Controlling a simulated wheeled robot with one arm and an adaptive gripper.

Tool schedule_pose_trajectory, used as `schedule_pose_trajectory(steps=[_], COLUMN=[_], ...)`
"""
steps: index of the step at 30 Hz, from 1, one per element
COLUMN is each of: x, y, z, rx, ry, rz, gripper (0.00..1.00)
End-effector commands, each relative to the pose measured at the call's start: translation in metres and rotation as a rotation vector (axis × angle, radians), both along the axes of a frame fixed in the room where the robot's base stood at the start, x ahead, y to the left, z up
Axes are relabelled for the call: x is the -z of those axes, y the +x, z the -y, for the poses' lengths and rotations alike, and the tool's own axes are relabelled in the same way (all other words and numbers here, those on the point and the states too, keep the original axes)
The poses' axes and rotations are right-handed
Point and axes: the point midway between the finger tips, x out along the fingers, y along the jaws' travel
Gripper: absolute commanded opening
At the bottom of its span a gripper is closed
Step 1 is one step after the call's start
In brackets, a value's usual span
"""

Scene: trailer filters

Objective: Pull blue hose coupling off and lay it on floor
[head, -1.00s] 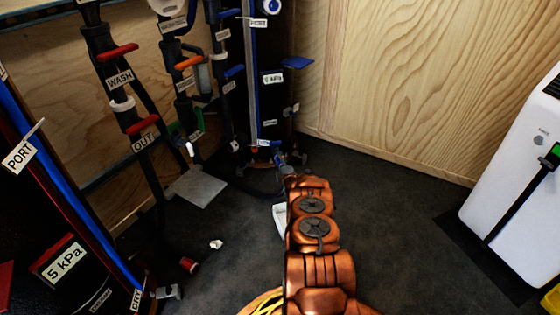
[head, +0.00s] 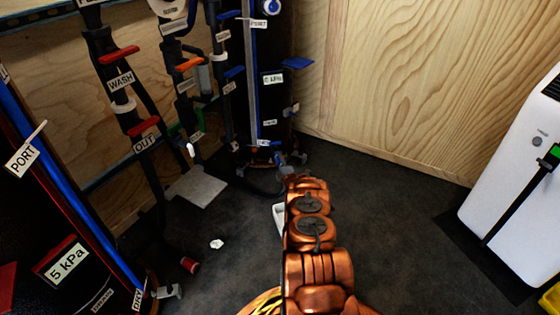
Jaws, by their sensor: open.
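My copper-coloured arm reaches from the bottom middle toward the foot of the far black filter tank (head: 277,100). Its far end stops close to the tank's lower fittings. My gripper cannot be made out; the arm's last links seem to hide it. A small grey-blue fitting (head: 286,171) shows just beyond the arm's end, low by the tank. It may be the blue hose coupling, but it is too small and partly covered to be sure. A dark hose (head: 258,190) runs along the floor toward it from the left. Whether anything touches the fitting cannot be told.
Labelled pipes with red handles (head: 143,127) stand at the left, above a grey plate (head: 197,187). A near black tank (head: 25,210) fills the lower left. A white scrap (head: 216,244) and red-ended piece (head: 190,265) lie on the floor. A white cabinet (head: 515,170) stands right; floor between is clear.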

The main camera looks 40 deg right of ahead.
Motion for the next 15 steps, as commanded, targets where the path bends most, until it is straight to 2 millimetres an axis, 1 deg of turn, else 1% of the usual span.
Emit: schedule_pose_trajectory(steps=[9, 15], x=[0.0000, -0.0001], y=[0.0005, 0.0005], z=[-0.0006, -0.0006], rx=[-0.001, -0.001], ry=[0.000, 0.000], rz=[0.000, 0.000], gripper=[0.69, 0.48])
